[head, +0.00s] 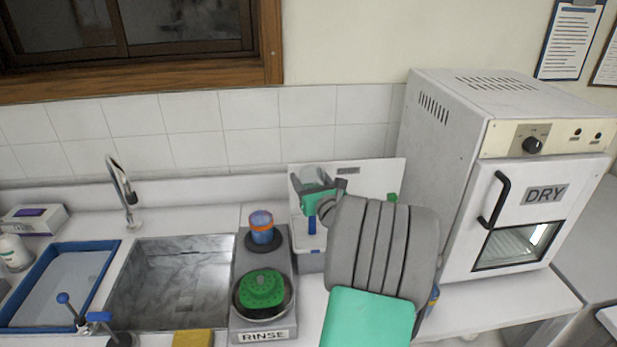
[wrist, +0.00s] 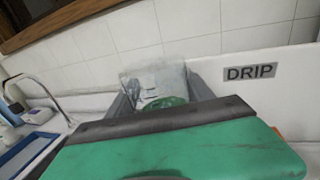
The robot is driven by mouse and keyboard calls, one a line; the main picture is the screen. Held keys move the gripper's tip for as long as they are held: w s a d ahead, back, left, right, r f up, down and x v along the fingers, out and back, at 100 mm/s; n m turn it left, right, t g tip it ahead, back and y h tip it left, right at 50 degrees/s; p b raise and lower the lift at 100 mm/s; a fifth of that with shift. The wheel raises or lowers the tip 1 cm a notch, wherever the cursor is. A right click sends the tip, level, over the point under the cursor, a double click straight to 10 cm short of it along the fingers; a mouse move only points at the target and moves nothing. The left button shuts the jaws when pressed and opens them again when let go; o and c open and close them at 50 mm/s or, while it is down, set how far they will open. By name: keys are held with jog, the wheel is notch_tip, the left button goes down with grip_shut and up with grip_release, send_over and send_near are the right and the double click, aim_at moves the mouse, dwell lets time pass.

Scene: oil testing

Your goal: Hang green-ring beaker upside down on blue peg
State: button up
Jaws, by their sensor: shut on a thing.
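The clear beaker (head: 314,175) with a green ring is held at the white drip rack (head: 372,173). Its clear body is above the green band, with its mouth hidden. The beaker also shows in the wrist view (wrist: 158,80), with green (wrist: 168,103) at its lower part. My gripper (head: 318,188) is shut on the beaker, with a dark finger on each side. The blue peg (head: 311,226) shows just below the beaker. I cannot tell whether the beaker touches it. My arm covers much of the rack's right side.
The rinse station (head: 242,300) stands left of the rack, with a green brush-like dome and a blue vessel (head: 261,226) with an orange band. The metal sink (head: 170,280) and tap (head: 121,185) are further left. The drying oven (head: 540,190) stands close at right.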

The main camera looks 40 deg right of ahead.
notch_tip(320, 180, down, 8)
jog(key=b, duration=0.5)
jog(key=shift+f+b, duration=0.15)
jog(key=shift+b, duration=0.15)
jog(key=shift+f, duration=0.15)
jog(key=shift+s+a, duration=0.1)
jog(key=shift+f, duration=0.4)
dwell(0.4)
jog(key=o, duration=1.5)
jog(key=shift+c, duration=0.2)
jog(key=shift+s, duration=0.15)
